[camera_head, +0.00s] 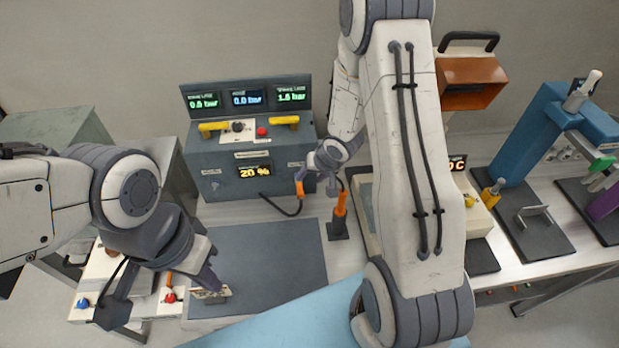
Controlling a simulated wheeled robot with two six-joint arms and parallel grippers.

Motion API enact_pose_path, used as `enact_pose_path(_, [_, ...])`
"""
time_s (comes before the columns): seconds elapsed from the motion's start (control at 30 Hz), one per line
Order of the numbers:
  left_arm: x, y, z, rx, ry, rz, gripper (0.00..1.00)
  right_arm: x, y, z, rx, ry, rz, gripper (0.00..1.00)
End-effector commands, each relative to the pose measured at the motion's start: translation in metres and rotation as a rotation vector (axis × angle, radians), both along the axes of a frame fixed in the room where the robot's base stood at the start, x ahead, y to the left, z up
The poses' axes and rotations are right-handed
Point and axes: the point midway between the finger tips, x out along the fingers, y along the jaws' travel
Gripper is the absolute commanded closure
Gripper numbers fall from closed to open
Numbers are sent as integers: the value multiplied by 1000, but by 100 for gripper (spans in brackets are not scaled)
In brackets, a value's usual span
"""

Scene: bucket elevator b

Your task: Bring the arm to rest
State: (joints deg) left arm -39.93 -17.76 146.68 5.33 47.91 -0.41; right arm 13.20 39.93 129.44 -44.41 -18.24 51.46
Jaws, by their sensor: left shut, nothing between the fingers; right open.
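My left arm comes in from the left, and its dark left gripper (208,280) points down over the near left corner of the grey mat. It is shut and empty, just above or touching a small pale block (211,294); I cannot tell which. My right arm rises from the bottom centre, bends at the top and reaches down to the back of the table. Its small grey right gripper (322,178) is open in front of the console, near two orange-handled leads. Its fingertips are hard to make out at this size.
A console (226,160) with pressure screens and yellow handles stands at the back. An orange handle (341,203) stands in a dark holder. The grey mat (265,255) is mostly clear. A blue press-like machine (530,130) and an orange-brown box (470,80) are at the right.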

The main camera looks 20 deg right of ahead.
Motion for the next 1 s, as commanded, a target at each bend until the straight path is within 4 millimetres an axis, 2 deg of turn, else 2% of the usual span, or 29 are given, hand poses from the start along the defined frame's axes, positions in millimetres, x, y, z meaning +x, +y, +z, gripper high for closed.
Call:
enact_pose_path(0.47, [0,0,-3,0,0,0,100,0,3,1,-12,1,9,42])
enact_pose_path(0.57, [0,0,-12,0,0,0,100,0,16,10,-65,4,57,42])
enact_pose_path(0.67, [0,0,-27,0,0,2,100,-10,43,27,-157,21,146,42])
enact_pose_path(0.77, [0,0,-45,0,0,3,100,-37,78,48,-246,56,264,42])
enact_pose_path(0.87, [0,0,-61,0,0,4,100,-79,114,65,-298,104,393,42])
enact_pose_path(1.0, [0,0,-82,0,1,6,100,-154,154,80,-315,181,602,42])
